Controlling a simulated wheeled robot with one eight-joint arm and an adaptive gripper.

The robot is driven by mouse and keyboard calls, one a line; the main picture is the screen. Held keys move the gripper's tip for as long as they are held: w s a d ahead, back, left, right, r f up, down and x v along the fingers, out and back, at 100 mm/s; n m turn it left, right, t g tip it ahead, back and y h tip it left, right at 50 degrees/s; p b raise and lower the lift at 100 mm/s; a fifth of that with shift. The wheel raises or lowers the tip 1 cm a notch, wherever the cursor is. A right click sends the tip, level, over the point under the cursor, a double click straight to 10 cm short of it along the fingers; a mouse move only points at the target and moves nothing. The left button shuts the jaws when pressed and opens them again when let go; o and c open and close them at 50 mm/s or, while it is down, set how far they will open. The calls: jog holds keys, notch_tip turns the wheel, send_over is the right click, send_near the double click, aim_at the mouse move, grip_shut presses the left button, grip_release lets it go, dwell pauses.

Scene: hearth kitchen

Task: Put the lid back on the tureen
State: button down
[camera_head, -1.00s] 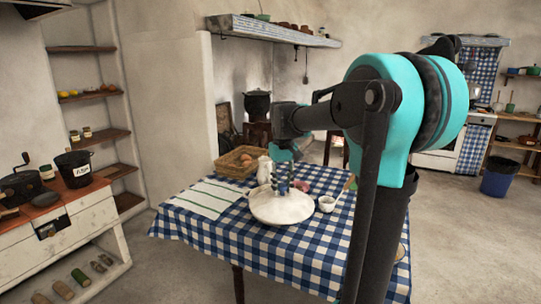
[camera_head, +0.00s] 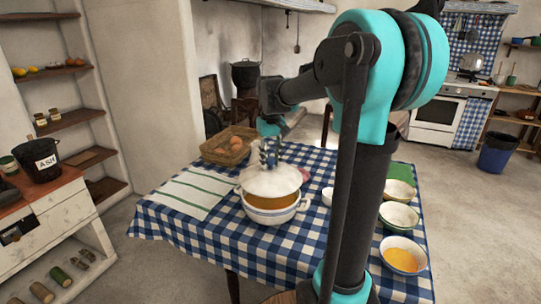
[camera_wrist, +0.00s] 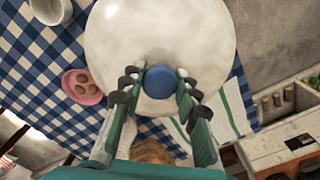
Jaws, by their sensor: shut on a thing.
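The white lid (camera_head: 270,180) is held in the air above the white tureen (camera_head: 270,216) with two side handles, on the checked table. Orange contents show in the tureen's open front, below the lid's near edge. The lid sits apart from the near rim; its far side against the rim is hidden. My gripper (camera_head: 270,153) is above the lid, shut on its blue knob. In the wrist view my gripper (camera_wrist: 158,84) has a finger on each side of the blue knob (camera_wrist: 158,82), and the lid (camera_wrist: 150,35) hides the tureen.
Several bowls stand at the right, including one with orange contents (camera_head: 404,256). A pink plate (camera_wrist: 82,86) is near the lid in the wrist view. The table's front is clear.

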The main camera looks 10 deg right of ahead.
aim_at(271, 172)
jog(key=shift+f, duration=2)
jog(key=shift+s+f, duration=0.1)
jog(key=shift+f, duration=0.35)
dwell(0.7)
jog(key=c, duration=1)
grip_release()
jog(key=shift+c, duration=0.2)
jog(key=shift+o, duration=0.2)
jog(key=o, duration=0.4)
jog(key=shift+o, duration=0.2)
jog(key=shift+r, duration=3.5)
